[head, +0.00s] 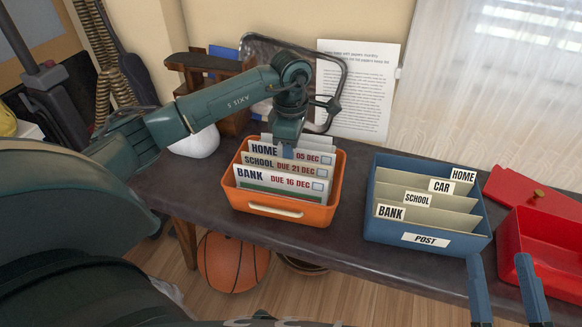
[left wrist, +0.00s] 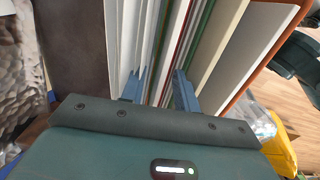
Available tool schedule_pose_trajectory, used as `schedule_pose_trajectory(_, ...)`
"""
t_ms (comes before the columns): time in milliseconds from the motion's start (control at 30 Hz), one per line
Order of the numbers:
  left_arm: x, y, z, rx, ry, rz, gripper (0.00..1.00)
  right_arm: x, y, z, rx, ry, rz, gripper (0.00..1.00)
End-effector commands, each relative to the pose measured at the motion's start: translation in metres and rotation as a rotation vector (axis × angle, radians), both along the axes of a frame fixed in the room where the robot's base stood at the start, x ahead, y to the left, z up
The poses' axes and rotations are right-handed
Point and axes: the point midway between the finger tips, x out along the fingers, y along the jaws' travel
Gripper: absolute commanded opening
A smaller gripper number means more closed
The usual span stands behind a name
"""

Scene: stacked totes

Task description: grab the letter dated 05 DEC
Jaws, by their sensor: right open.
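The letter marked HOME 05 DEC (head: 314,158) stands upright toward the back of the orange tote (head: 315,218). In front of it stand the letters SCHOOL DUE 21 DEC (head: 258,162) and BANK DUE 16 DEC (head: 262,180). My left gripper (head: 288,152) points down at the HOME letter's top edge, partly covering its middle. In the left wrist view, my left gripper's fingers (left wrist: 158,82) are spread apart with letter edges between and beyond them. I cannot tell which edge belongs to the HOME letter. My right gripper (head: 499,258) is open and empty at the lower right.
A blue POST tote (head: 400,236) with HOME, CAR, SCHOOL and BANK dividers stands to the right. A red box (head: 545,245) and its red lid (head: 530,190) are at the far right. A printed page (head: 357,85) leans behind. Bare tabletop separates the orange and blue totes.

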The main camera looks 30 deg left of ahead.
Motion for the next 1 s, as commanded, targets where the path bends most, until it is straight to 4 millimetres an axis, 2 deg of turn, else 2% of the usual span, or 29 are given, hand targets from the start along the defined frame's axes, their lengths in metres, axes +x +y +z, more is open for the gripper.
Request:
schedule_pose_trajectory(67, 0.0, 0.0, 0.001, 0.0, 0.0, 0.0, 0.3, 0.0, 0.0, 0.001, -0.001, -0.001, 0.002, 0.42)
schedule_pose_trajectory(433, 0.0, 0.0, 0.001, 0.0, 0.0, 0.001, 0.0, -0.001, 0.0, -0.005, -0.005, 0.015, 0.0, 0.42)
schedule_pose_trajectory(867, 0.0, 0.0, 0.002, 0.0, -0.001, 0.001, 0.0, 0.0, 0.0, -0.006, -0.002, 0.02, -0.003, 0.42)
schedule_pose_trajectory(1000, 0.001, 0.001, 0.018, 0.001, -0.004, 0.002, 0.0, 0.0, 0.0, -0.001, -0.005, 0.03, -0.004, 0.42)
